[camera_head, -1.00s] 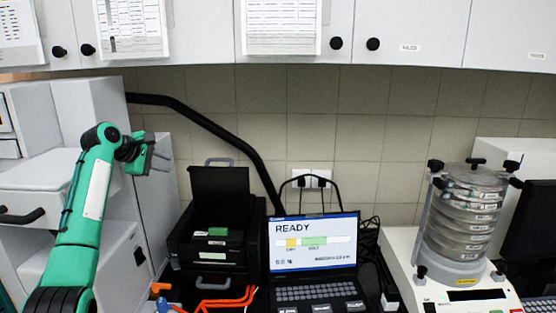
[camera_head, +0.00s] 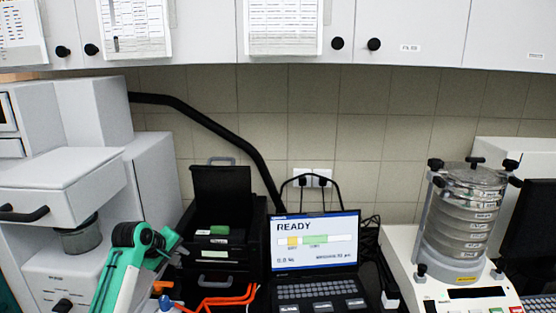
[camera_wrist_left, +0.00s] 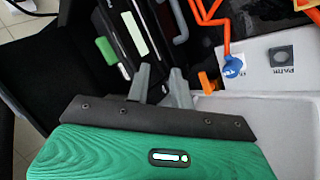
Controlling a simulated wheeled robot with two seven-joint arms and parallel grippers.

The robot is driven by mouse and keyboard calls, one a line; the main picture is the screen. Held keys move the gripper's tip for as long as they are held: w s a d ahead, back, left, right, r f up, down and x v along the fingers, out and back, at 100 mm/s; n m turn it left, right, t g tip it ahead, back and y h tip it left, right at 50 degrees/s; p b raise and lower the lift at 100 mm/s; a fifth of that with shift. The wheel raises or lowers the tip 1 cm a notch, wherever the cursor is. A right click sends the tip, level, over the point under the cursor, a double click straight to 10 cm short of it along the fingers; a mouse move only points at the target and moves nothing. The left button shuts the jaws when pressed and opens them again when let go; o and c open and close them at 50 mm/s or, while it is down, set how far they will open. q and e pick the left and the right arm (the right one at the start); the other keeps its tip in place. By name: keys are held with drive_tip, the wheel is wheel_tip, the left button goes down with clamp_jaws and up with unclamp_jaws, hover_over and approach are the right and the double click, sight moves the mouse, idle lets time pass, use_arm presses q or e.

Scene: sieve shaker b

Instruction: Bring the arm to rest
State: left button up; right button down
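My left arm, green with black joints, comes in at the lower left of the head view. My left gripper (camera_head: 170,246) is low there, in front of the white machine (camera_head: 60,180) and beside the black case. In the left wrist view, the two grey fingers of the left gripper (camera_wrist_left: 161,72) stand apart with nothing between them. They point toward the case and the orange cords. My right gripper is in neither view.
A black case (camera_head: 188,247), orange cords (camera_head: 228,300) and a laptop reading READY (camera_head: 314,240) are on the bench. A sieve stack on a shaker (camera_head: 465,220) stands at right. Cabinets (camera_head: 290,30) hang above. A blue-capped item (camera_wrist_left: 233,66) lies near the fingers.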

use_arm(q)
drive_tip(key=s+d+f+m, duration=0.1)
drive_tip(key=s+f+m, duration=0.1)
drive_tip(key=s+f, duration=0.3)
drive_tip(key=s+d+f+m+g+y, duration=0.1)
drive_tip(key=s+d+f+m, duration=0.1)
drive_tip(key=s+f, duration=0.4)
drive_tip(key=s+d+f+m+g, duration=0.1)
drive_tip(key=s+f, duration=0.4)
drive_tip(key=s, duration=0.7)
drive_tip(key=shift+d+f+m+y, duration=0.3)
drive_tip(key=shift+f+m, duration=0.1)
drive_tip(key=shift+m, duration=0.2)
drive_tip(key=s+d+m+g+y, duration=0.15)
drive_tip(key=s+m, duration=0.35)
drive_tip(key=s, duration=2.1)
wheel_tip(320, 180, down, 34)
drive_tip(key=g+b, duration=0.2)
drive_tip(key=s+a+f, duration=0.2)
drive_tip(key=s+f, duration=0.7)
drive_tip(key=f, duration=0.1)
drive_tip(key=s+a+f+b, duration=0.1)
drive_tip(key=s+f, duration=0.9)
drive_tip(key=shift+a+f+m+g, duration=0.25)
drive_tip(key=shift+a+m+g, duration=0.1)
drive_tip(key=shift+m+g, duration=0.1)
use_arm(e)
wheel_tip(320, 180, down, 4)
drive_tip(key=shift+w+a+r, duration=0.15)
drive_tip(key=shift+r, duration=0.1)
